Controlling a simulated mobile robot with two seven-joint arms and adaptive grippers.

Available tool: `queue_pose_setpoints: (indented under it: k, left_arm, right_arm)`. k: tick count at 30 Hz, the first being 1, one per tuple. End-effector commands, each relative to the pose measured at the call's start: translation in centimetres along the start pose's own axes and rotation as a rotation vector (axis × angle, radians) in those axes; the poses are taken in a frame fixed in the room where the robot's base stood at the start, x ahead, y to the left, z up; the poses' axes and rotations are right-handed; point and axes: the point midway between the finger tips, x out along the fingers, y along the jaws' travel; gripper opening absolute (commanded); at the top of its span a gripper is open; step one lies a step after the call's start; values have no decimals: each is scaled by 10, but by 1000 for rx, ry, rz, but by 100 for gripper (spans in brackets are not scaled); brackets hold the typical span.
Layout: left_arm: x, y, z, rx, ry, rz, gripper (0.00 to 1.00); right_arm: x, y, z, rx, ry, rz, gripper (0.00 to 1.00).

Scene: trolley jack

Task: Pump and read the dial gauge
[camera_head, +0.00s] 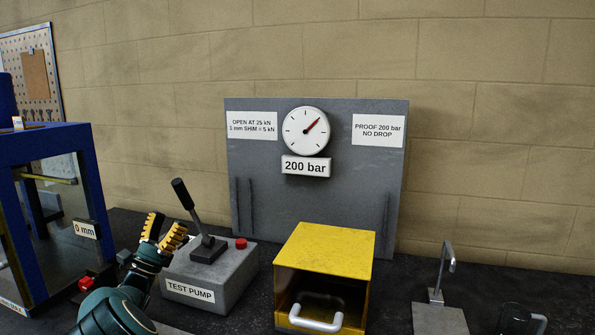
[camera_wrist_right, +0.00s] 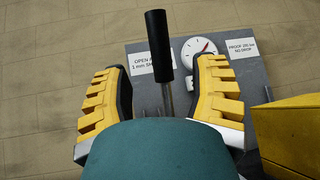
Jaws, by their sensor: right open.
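The dial gauge (camera_head: 304,132) is white and round, on a grey upright panel; its red needle points up and right. A "200 bar" plate (camera_head: 305,167) hangs below it. The grey test pump (camera_head: 209,279) has a black-handled lever (camera_head: 182,194) that leans up and left, and a red button (camera_head: 241,243). My right gripper (camera_head: 164,230) is open and empty, just left of the lever, with yellow ribbed fingers. In the wrist view, the black lever handle (camera_wrist_right: 157,40) shows between the spread fingers, beyond their tips. The gauge (camera_wrist_right: 199,50) shows behind the right finger.
A yellow box (camera_head: 328,250) with a dark front and a pale handle stands right of the pump. A blue frame (camera_head: 50,210) with a "0 mm" tag stands at the left. A metal stand (camera_head: 440,310) is at the right.

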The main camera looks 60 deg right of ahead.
Motion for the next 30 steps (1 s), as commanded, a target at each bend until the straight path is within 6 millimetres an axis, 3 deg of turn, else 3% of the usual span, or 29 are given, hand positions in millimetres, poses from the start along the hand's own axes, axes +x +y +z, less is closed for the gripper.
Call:
queue_pose_setpoints:
  k: [23,26,30]
  left_arm:
    - [0,0,0,0,0,0,76]
    - [-1,0,0,0,0,0,76]
    - [-5,2,0,0,-1,0,76]
  right_arm:
    - [0,0,0,8,2,-1,59]
    - [2,0,3,73,21,-9,59]
    - [6,-1,11,323,84,-46,59]
